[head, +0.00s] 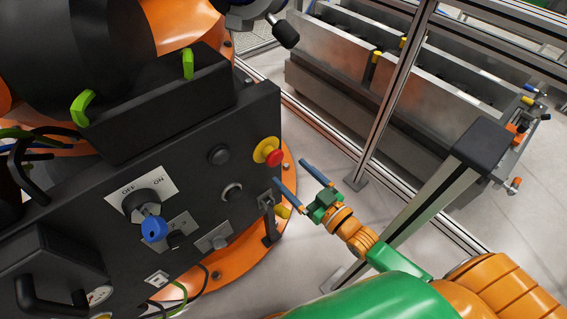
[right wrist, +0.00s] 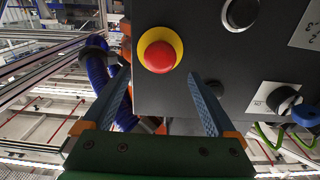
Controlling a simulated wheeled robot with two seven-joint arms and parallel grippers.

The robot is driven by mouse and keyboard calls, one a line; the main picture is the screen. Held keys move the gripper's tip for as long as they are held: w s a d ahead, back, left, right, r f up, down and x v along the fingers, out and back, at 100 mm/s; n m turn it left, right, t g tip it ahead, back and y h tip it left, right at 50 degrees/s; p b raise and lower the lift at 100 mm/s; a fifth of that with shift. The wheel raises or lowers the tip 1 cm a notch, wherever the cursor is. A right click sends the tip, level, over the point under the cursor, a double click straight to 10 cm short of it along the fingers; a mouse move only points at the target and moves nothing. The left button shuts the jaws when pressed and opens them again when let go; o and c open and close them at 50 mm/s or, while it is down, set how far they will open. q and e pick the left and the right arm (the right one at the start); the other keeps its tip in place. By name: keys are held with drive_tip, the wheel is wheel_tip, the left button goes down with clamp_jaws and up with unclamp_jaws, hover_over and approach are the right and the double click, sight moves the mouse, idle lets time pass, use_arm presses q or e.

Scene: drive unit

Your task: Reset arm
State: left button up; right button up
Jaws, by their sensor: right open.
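My right gripper (head: 289,171) is open and empty, with its two blue fingers apart. It is just right of the black control panel (head: 108,245) in the head view, near the red emergency stop button (head: 274,158) on its yellow collar. In the right wrist view the red button (right wrist: 159,57) shows just beyond and between the fingertips (right wrist: 159,76); the fingers do not close around it. The panel also carries a blue-handled OFF/ON switch (head: 153,228), which is turned away from the gripper's side, and several dark knobs. My left gripper is not in view.
A large orange robot arm (head: 185,25) stands behind the panel on an orange base (head: 222,265). A metal fence post (head: 388,100) and grey bins (head: 430,105) lie beyond.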

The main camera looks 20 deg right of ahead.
drive_tip(key=shift+s+d, duration=0.1)
drive_tip(key=shift+s, duration=0.1)
drive_tip(key=s+d+f+m+g+h+p, duration=0.1)
drive_tip(key=s+d+f+g+h, duration=0.2)
drive_tip(key=f, duration=0.7)
drive_tip(key=s+d+f+m+g+h+p, duration=0.15)
drive_tip(key=s+f+g, duration=0.3)
drive_tip(key=f, duration=0.45)
drive_tip(key=s+a+f+g+h, duration=0.1)
drive_tip(key=s+f+g, duration=0.3)
drive_tip(key=s, duration=0.8)
drive_tip(key=s+f+g, duration=0.4)
drive_tip(key=s+f, duration=0.4)
drive_tip(key=s, duration=0.4)
drive_tip(key=shift+s+a+n+h+p, duration=0.3)
drive_tip(key=shift+a+n+h, duration=0.05)
drive_tip(key=shift+n, duration=0.1)
drive_tip(key=shift+g, duration=0.25)
